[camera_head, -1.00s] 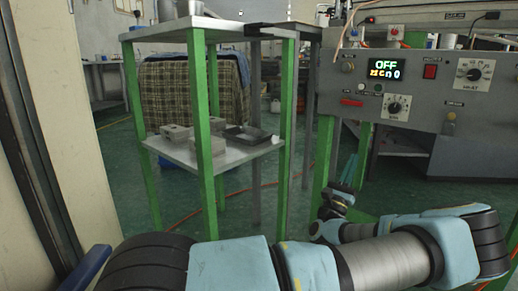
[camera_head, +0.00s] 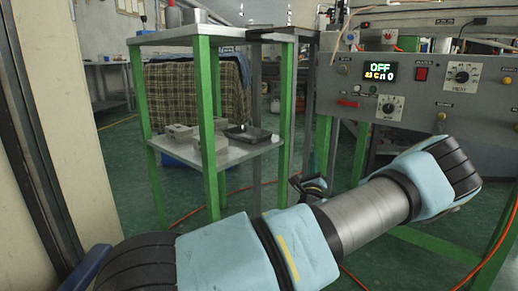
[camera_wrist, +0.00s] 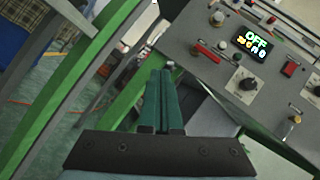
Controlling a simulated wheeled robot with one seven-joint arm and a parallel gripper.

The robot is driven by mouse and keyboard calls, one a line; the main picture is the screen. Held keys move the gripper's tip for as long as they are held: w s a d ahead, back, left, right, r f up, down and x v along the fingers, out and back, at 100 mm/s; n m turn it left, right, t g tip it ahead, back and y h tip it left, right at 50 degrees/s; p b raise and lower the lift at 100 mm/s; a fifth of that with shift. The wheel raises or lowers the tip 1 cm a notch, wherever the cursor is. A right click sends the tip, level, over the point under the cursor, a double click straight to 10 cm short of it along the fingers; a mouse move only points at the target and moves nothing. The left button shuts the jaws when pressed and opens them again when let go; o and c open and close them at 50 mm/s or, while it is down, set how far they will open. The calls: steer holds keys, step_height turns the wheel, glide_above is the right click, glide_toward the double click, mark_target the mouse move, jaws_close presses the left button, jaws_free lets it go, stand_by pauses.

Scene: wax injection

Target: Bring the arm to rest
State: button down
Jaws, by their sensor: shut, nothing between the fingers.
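My arm (camera_head: 360,215) stretches across the bottom of the head view, bent at a joint on the right. My gripper (camera_wrist: 162,100) shows in the wrist view with its two green fingers together and nothing between them. The fingers point toward the lower left of the machine panel and look clear of it. In the head view, the far end of the arm is largely hidden behind the arm's own links; a small dark part of it shows beyond the forearm.
A grey control panel (camera_head: 420,105) with a lit OFF display (camera_head: 380,68) stands at the right. A green-legged table (camera_head: 207,120) with a lower shelf (camera_head: 228,155) holding metal blocks stands at left centre. An orange hose crosses the floor. A pale wall is at far left.

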steer(key=a+f+n+g+y+p, duration=0.2)
steer(key=a+f+n+g+y, duration=0.15)
steer(key=a+n+g, duration=0.4)
steer(key=a+f+n+g+y+p, duration=0.15)
steer(key=a+n+g+y, duration=0.25)
steer(key=a+n, duration=0.7)
steer(key=s+a+r+n+g+h+p, duration=0.1)
steer(key=s+a+r+n+g, duration=0.2)
steer(key=s, duration=0.6)
steer(key=s+a+r+n+g+h+p, duration=0.1)
steer(key=s+r+n+g+p, duration=0.3)
steer(key=s, duration=0.6)
steer(key=s+a+r+n+g+h+b, duration=0.1)
steer(key=s+a+r+n+g, duration=0.2)
steer(key=s, duration=0.6)
step_height(320, 180, up, 38)
steer(key=n+p, duration=0.1)
steer(key=p, duration=3.6)
steer(key=shift+w+d+r, duration=0.2)
steer(key=shift+d, duration=0.2)
